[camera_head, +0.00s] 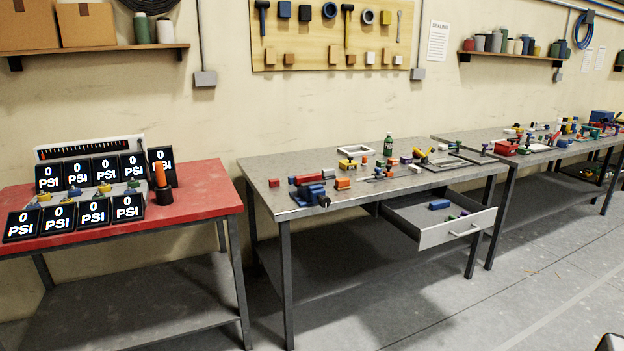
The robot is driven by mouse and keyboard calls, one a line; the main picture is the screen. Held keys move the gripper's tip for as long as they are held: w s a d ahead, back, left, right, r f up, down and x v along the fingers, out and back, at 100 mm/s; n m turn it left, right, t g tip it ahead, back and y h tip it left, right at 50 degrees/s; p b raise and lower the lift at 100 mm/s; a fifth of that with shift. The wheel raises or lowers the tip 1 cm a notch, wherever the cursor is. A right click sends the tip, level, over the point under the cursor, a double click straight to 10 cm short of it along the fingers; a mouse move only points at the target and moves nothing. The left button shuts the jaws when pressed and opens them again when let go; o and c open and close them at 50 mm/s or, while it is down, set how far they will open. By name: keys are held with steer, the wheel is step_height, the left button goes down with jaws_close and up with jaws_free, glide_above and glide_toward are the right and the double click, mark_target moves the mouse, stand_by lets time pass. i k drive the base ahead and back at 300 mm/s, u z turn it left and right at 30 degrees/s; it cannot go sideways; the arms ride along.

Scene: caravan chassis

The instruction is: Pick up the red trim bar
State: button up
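A red bar-shaped piece (309,178) lies on the middle grey workbench (262,165), near its left end. It looks like the red trim bar, but it is small here and I cannot be sure. It is just behind a blue clamp-like fixture (308,193), and I cannot tell whether they touch. A small red block (274,183) sits to its left at the bench's left edge. My gripper is not in view, so its state and any hold on the bar do not show.
An orange block (343,184) is right of the blue fixture. An open drawer (455,232) juts from the bench's front, holding a blue piece (439,204). A red-topped table (205,188) with pressure displays stands left. A cluttered bench (470,136) stands right. The floor in front is clear.

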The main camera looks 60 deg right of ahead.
mark_target(303, 178)
steer(key=z, duration=0.45)
steer(key=i, duration=0.9)
steer(key=z, duration=0.5)
